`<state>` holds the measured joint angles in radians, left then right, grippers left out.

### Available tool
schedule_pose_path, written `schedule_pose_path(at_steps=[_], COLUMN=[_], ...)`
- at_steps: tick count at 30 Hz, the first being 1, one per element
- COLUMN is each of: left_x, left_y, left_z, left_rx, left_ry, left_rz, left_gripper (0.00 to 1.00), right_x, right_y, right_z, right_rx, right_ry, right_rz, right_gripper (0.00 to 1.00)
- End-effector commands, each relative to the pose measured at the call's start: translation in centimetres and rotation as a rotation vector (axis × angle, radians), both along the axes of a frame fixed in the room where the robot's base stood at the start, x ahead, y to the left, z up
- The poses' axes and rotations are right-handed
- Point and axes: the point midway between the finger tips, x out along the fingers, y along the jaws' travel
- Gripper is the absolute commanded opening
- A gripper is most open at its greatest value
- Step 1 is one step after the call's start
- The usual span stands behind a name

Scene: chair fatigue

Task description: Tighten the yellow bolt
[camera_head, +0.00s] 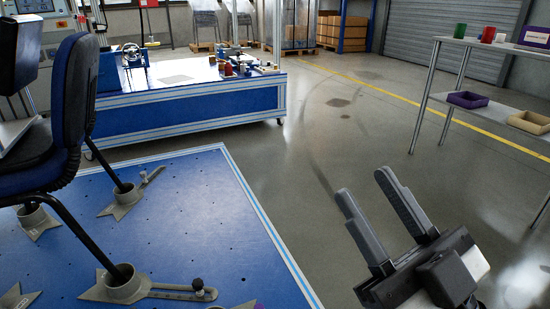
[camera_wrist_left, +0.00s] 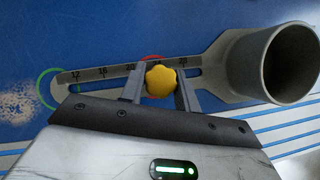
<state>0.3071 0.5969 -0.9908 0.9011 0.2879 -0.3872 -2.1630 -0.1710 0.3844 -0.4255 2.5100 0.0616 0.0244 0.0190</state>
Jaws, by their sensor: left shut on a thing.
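In the left wrist view, the yellow bolt (camera_wrist_left: 160,79) has a lobed knob head. It sits at the slot of a grey bracket arm (camera_wrist_left: 108,73) marked with a number scale. My left gripper (camera_wrist_left: 160,84) is shut on the bolt, one finger on each side of it. Part of a red ring shows behind the bolt, and a green ring lies around the arm's left end. The yellow bolt and left gripper do not show in the head view. My right gripper (camera_head: 364,184) is open and empty at the lower right, above the floor.
The bracket ends in an open grey cup (camera_wrist_left: 292,62). In the head view a chair (camera_head: 58,110) stands on the blue platform (camera_head: 200,210), its legs in grey cups, one with a dark knob (camera_head: 197,284). A table (camera_head: 480,52) with trays stands at right. Floor between is clear.

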Motion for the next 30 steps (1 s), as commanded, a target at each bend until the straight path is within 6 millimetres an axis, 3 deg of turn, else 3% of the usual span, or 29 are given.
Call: schedule_pose_path(at_steps=[16, 30], left_x=[0.2, 0.1], left_y=[0.2, 0.1], left_z=[-0.2, 0.0], left_rx=[0.002, 0.000], left_ry=[-0.003, 0.000], left_rz=[-0.317, -0.359], left_gripper=[0.08, 0.08], right_x=[0.0, 0.0], right_y=[0.0, 0.0], right_z=[-3.2, -3.3], right_rx=[0.000, 0.000], right_ry=[0.000, 0.000], right_rz=[0.000, 0.000], right_gripper=[0.36, 0.36])
